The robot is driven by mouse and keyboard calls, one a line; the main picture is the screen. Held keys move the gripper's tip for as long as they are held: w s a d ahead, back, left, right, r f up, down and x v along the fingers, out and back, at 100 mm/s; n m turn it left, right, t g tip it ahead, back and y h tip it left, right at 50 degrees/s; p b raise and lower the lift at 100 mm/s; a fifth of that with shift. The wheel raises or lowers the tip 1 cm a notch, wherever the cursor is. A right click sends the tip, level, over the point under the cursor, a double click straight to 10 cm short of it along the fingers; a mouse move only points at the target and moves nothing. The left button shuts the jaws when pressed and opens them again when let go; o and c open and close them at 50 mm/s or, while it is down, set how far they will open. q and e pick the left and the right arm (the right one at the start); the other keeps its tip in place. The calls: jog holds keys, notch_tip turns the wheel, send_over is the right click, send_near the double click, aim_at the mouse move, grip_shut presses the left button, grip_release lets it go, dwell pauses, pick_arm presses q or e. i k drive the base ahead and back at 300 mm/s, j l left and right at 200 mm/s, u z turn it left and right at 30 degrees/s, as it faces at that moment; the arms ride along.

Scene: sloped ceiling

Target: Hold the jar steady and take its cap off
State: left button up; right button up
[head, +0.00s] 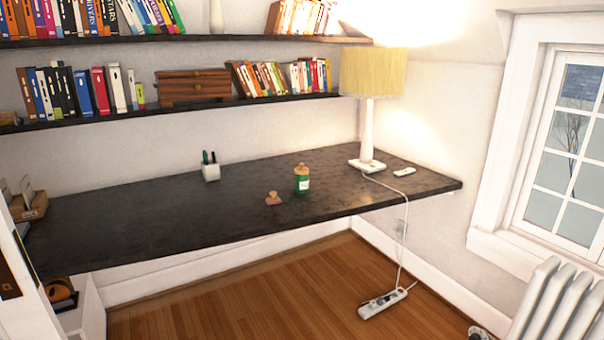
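A green jar (302,184) with a pale label stands upright on the dark desk (130,215), right of the middle. A tan cap (302,168) sits on top of the jar. Neither of my grippers shows in the head view, so nothing of mine is seen touching the jar.
A small brownish-pink object (273,199) lies left of the jar. A white pen cup (211,172) stands further left. A lamp (367,135) and a small white item (404,172) are to the right. Bookshelves (215,101) hang above. The desk's left part is mostly clear.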

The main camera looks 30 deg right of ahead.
aim_at(301, 170)
jog(key=i+l+u, duration=0.1)
jog(key=l, duration=0.6)
jog(key=i+l+u, duration=0.1)
jog(key=l, duration=0.6)
